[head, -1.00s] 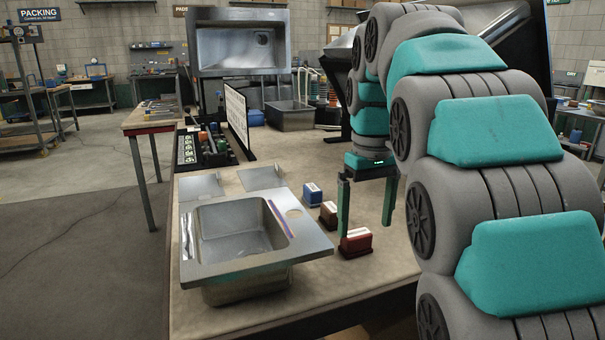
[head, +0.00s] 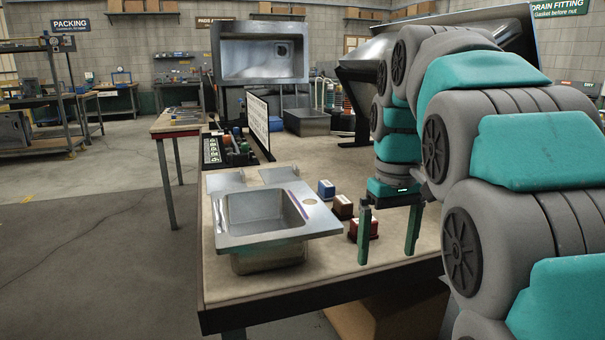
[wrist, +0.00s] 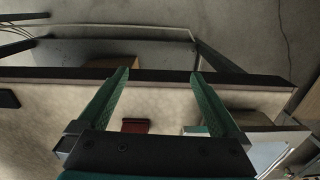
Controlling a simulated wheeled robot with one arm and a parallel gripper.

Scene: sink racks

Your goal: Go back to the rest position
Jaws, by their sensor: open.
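My gripper (head: 388,238) is open and empty, with its two green fingers pointing down over the right part of the workbench (head: 232,292). The wrist view also shows the gripper (wrist: 160,75), its fingers apart with nothing between the tips. A dark red block with a pale top (head: 370,229) stands on the bench behind the left finger, partly hidden by it. The red block shows in the wrist view (wrist: 136,126), close to the gripper's base.
A steel sink (head: 262,232) stands on the bench at left. A brown block (head: 343,208) and a blue block (head: 326,190) stand beside it. A white board (head: 258,126) stands upright behind. Open floor (head: 90,250) lies to the left. A cardboard box (head: 385,315) is under the bench.

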